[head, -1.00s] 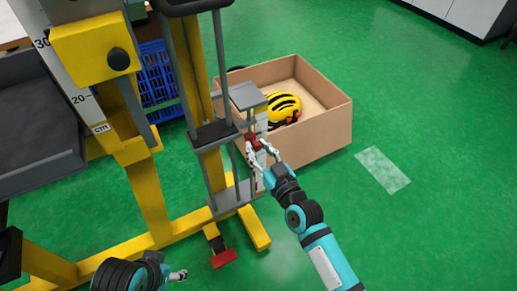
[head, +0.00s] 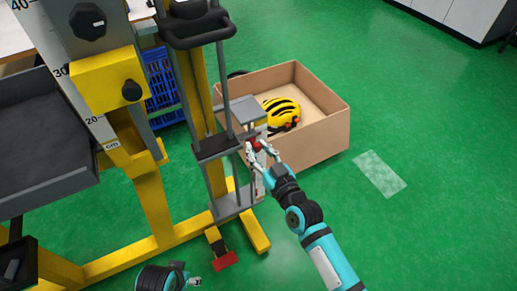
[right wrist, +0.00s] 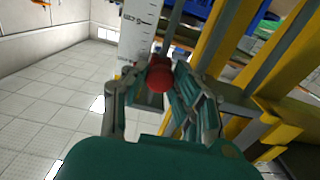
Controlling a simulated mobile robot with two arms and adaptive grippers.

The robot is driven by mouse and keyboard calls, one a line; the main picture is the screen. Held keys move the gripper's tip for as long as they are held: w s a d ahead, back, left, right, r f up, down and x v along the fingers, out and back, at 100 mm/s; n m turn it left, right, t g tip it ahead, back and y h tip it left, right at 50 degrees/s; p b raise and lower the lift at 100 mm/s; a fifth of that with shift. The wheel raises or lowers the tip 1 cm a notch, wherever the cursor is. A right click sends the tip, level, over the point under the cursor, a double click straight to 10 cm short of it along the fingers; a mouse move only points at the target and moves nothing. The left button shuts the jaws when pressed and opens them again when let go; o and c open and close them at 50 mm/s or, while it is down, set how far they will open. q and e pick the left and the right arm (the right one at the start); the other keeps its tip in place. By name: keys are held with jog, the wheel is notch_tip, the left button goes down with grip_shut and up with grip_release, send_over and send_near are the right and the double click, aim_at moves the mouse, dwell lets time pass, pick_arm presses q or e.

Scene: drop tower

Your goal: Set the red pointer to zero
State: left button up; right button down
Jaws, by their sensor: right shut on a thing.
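The red pointer (head: 257,145) sits on the narrow white scale at the right side of the drop tower. My right gripper (head: 262,153) is shut on it. In the right wrist view the red pointer (right wrist: 160,77) shows as a round red knob between the two fingers (right wrist: 158,90), in front of the white scale (right wrist: 140,25). The scale's figures are too small to read, so I cannot tell the pointer's reading. My left gripper (head: 194,282) is low at the bottom edge of the head view, away from the pointer. Its jaws are too small to judge.
The yellow and grey tower (head: 206,100) has a dark carriage (head: 215,147) beside the scale and a grey plate (head: 243,110) above the pointer. A cardboard box (head: 318,143) with a yellow helmet (head: 282,112) stands behind.

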jog(key=shift+r, duration=0.25)
jog(key=c, duration=1.3)
grip_release()
jog(key=shift+o, duration=1.4)
jog(key=shift+f, duration=0.1)
jog(key=v, duration=0.8)
